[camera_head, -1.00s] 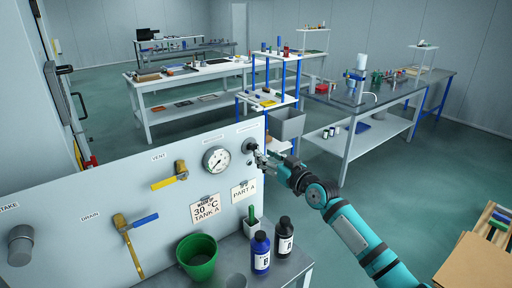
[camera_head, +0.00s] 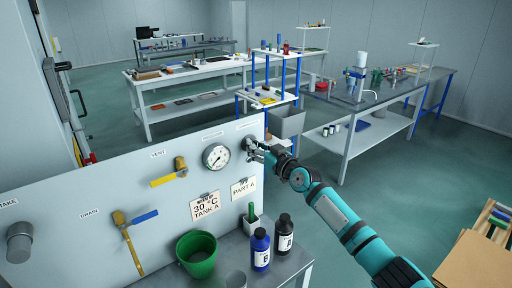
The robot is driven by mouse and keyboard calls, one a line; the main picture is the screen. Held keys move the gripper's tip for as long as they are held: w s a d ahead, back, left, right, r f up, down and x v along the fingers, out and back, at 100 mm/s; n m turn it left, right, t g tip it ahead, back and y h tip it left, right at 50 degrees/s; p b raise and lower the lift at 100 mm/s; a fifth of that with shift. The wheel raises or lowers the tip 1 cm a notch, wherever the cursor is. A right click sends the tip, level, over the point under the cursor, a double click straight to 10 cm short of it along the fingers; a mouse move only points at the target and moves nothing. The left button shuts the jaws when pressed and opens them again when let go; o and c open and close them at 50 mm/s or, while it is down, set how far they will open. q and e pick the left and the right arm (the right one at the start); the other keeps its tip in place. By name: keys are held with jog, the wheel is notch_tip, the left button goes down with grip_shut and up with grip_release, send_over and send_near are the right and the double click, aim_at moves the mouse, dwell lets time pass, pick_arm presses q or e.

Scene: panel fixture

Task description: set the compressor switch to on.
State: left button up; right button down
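The compressor switch (camera_head: 249,142) is a small dark round knob near the upper right corner of the pale panel (camera_head: 90,210), under a small label too small to read. My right gripper (camera_head: 258,149) is at the knob, its fingers over or right beside it and partly hiding it. The fingers are too small to tell whether they are open or closed around the knob. The switch's setting cannot be read. My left gripper is out of view.
A gauge (camera_head: 216,156) sits just left of the switch. A green bucket (camera_head: 197,254) and two bottles, blue (camera_head: 260,249) and black (camera_head: 283,235), stand on the bench below.

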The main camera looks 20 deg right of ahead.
jog(key=shift+m, duration=0.3)
jog(key=m+b, duration=0.1)
jog(key=m, duration=0.2)
jog(key=shift+f, duration=0.1)
jog(key=m, duration=0.5)
jog(key=shift+d+b, duration=0.15)
jog(key=shift+b, duration=0.15)
jog(key=m, duration=0.4)
jog(key=shift+m+p, duration=0.3)
jog(key=shift+p, duration=0.1)
jog(key=m, duration=0.2)
jog(key=m+p, duration=0.1)
jog(key=m, duration=0.1)
jog(key=shift+w+d+f+m, duration=0.1)
jog(key=shift+f+m, duration=0.05)
jog(key=shift+m, duration=0.15)
jog(key=c, duration=1.4)
grip_release()
